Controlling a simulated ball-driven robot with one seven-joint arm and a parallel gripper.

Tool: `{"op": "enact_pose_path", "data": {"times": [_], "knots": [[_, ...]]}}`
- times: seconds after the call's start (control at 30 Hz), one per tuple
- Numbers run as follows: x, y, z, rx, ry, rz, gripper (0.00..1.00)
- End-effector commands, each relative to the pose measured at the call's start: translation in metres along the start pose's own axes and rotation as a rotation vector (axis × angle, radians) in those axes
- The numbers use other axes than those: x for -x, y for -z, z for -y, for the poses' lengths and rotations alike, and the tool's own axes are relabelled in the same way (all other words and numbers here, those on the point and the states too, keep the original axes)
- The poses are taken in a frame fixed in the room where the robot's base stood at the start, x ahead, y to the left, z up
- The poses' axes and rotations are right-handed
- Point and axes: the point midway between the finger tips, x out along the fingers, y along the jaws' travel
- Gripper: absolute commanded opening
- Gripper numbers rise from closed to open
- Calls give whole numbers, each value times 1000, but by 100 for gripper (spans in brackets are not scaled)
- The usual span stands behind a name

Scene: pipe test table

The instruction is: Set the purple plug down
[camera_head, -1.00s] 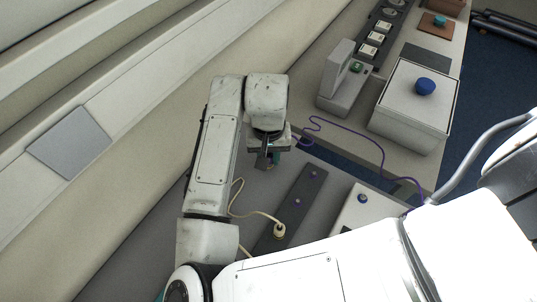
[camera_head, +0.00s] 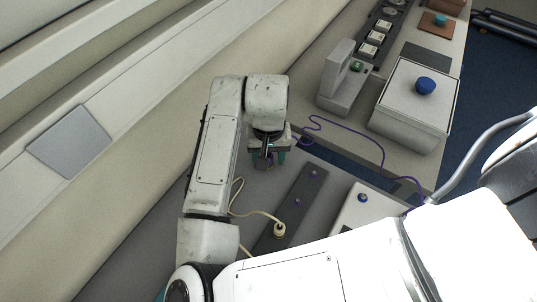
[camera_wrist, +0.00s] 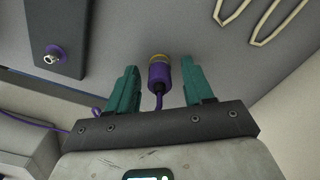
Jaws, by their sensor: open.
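The purple plug (camera_wrist: 159,75) shows in the wrist view between my gripper's two teal fingers, with a gold-coloured ring at its far end and a purple cable at its near end. Its ring end is at the grey table surface (camera_wrist: 190,30); whether it fully rests there I cannot tell. My gripper (camera_wrist: 158,88) is open, with a gap on each side of the plug. In the head view my gripper (camera_head: 269,158) is low over the grey table at the far end of my arm, and the plug is mostly hidden there.
A white box with a blue knob (camera_head: 362,198) stands beyond. The purple cable (camera_head: 345,128) runs across to the right. A cream cable (camera_wrist: 272,18) lies near the plug.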

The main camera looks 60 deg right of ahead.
Motion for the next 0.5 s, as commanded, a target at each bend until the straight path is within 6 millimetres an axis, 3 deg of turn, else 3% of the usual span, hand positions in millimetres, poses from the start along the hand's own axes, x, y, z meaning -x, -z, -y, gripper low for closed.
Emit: {"op": "enact_pose_path", "data": {"times": [0.17,0.5], "knots": [[24,1,0,-3,2,-2,52],[92,0,0,-4,2,-2,52]]}}
